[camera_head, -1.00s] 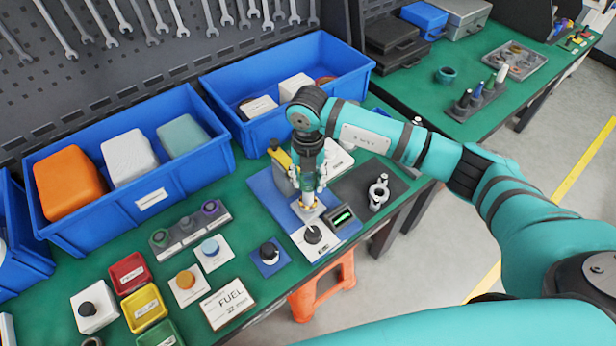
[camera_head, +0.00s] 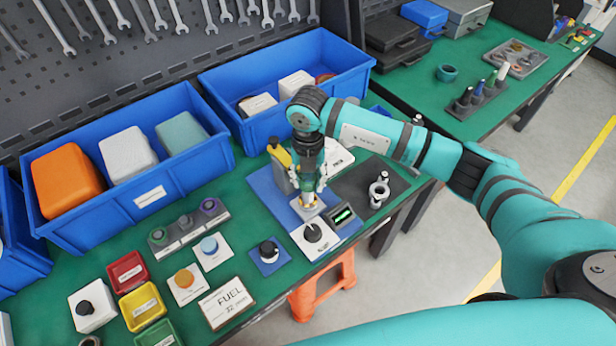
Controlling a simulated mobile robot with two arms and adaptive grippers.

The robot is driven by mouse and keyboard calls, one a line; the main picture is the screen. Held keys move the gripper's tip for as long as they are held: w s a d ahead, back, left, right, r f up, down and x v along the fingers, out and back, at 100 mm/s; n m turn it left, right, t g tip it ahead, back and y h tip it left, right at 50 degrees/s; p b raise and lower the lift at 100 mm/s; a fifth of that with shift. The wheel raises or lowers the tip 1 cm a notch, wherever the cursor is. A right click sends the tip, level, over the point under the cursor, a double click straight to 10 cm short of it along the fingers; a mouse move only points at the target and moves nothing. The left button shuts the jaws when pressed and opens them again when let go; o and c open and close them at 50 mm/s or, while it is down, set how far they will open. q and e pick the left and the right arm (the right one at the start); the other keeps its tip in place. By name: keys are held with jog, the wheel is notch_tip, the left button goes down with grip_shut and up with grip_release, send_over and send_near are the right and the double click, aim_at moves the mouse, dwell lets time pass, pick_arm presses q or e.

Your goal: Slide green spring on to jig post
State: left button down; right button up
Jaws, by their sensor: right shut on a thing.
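My right gripper (camera_head: 308,195) points down, low over a small pale block (camera_head: 305,209) on the blue mat of the test station. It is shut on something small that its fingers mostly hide. I cannot make out its colour or whether it is around a post. A grey three-place stand (camera_head: 186,244) stands to the left. I cannot tell whether that green piece is a spring. My left gripper is out of view.
A yellow-topped grey part (camera_head: 280,160) stands close behind the gripper. A white block with a black knob (camera_head: 313,236) and a small display (camera_head: 342,215) are in front. A dark pad (camera_head: 350,190) holds a metal clamp (camera_head: 379,190) at right. Blue bins (camera_head: 290,85) line the back.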

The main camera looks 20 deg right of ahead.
jog(key=shift+f, duration=0.25)
dwell(0.3)
jog(key=o, duration=1.2)
jog(key=shift+o, duration=0.2)
jog(key=shift+r, duration=0.15)
notch_tip(320, 180, up, 7)
jog(key=p, duration=0.4)
